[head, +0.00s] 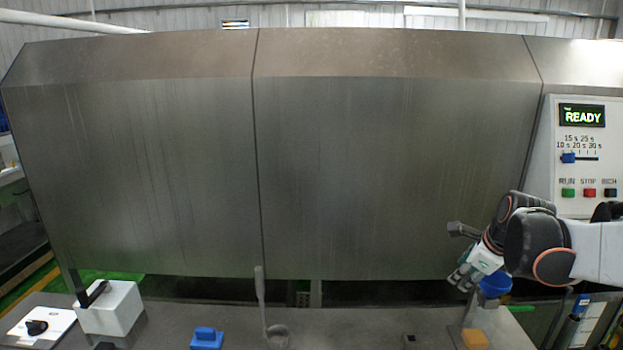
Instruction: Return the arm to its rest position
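My arm (545,248), white with dark joints and orange rings, reaches in from the right edge in the head view, in front of the right part of the large metal drum housing (390,170). It is bent, and its end points down and left. My gripper (462,280) is small in the picture, above the right part of the grey bench. I cannot tell whether its fingers are open or shut. A blue rounded thing (495,284) shows right beside the gripper; I cannot tell whether they touch.
A control panel (582,190) on the right reads READY. The bench between ladle and yellow block is mostly clear.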

